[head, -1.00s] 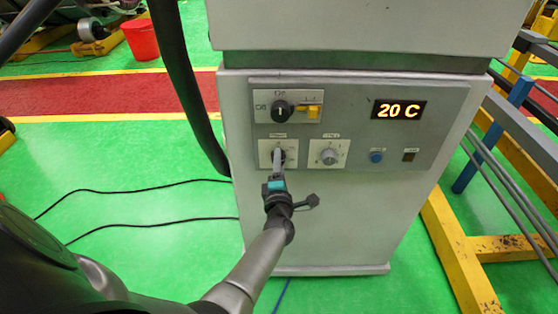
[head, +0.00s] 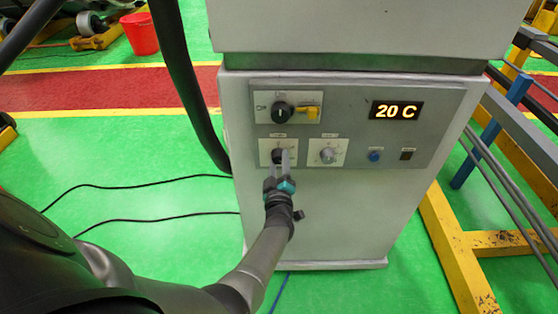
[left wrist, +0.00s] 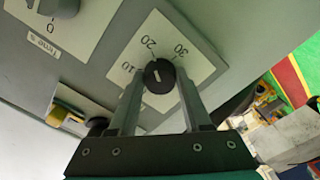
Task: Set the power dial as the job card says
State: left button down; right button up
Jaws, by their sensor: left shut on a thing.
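The power dial (head: 277,155) is a black knob on a white plate at the lower left of the grey control panel. In the left wrist view the knob (left wrist: 159,74) has a short white mark on its face, and the scale around it reads 10, 20 and 30. Which value the mark points at I cannot tell exactly. My left gripper (head: 283,157) is shut on this knob; in the left wrist view a finger of the gripper (left wrist: 157,90) stands on each side of it. My right gripper is not in view. No job card shows.
A time dial (head: 328,155) sits right of the power dial. A yellow-footed rack (head: 450,250) stands right of the cabinet.

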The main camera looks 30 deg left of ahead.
pick_arm(q)
jog(key=m+p, duration=0.1)
jog(key=m, duration=1)
jog(key=shift+a, duration=0.1)
jog(key=shift+m, duration=0.4)
jog(key=shift+c, duration=1.7)
grip_release()
jog(key=shift+s, duration=0.1)
